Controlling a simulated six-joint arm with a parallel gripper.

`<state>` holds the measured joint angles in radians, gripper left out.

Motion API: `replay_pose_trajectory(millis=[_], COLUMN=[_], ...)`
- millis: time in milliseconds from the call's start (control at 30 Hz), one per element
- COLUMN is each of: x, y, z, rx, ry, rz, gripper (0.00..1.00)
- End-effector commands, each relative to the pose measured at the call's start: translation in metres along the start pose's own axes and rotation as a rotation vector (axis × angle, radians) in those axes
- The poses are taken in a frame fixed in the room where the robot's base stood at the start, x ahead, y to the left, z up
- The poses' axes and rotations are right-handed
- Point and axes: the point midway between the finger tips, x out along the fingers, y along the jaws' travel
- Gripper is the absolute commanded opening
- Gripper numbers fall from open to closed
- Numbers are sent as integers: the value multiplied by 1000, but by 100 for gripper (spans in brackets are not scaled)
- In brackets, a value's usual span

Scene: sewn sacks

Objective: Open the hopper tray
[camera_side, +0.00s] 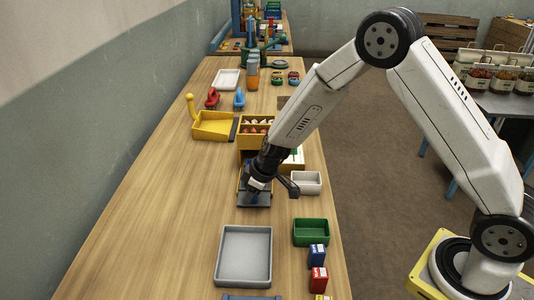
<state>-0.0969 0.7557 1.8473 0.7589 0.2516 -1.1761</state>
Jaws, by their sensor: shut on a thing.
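A yellow hopper box (249,141) with round pale and red items in its compartments stands right of the table's middle. Just in front of it is a dark grey-blue tray (253,199), low on the table, which I take to be the hopper tray. My gripper (258,186) points down over this tray, and its dark fingers are shut on it. The exact contact is hidden by the gripper body and is too small to make out. My wrist and arm cover part of the hopper's right side.
A yellow scoop-like tray (212,128) lies left of the hopper. A small white tray (307,182), a green tray (311,233) and a large grey tray (243,256) lie nearer. Blue (317,257) and red (318,280) boxes stand at the right edge. The table's left side is clear.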

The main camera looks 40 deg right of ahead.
Motion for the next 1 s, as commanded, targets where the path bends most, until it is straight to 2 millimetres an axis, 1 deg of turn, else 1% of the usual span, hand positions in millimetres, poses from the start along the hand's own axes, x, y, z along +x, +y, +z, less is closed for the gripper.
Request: replay_pose_trajectory(millis=[100, 133, 167, 467, 633, 767, 1000], x=[-1, -1, -1, 0, -4, -12, -35], y=[1, 1, 1, 1, 1, 1, 1], z=[-1, -1, -1, 0, -1, -1, -1], rx=[-1, -1, -1, 0, 0, 1, 0], ry=[2, 2, 2, 1, 2, 3, 3], rz=[1, 1, 1, 1, 1, 1, 1], gripper=[0, 44, 49, 49, 49, 49, 49])
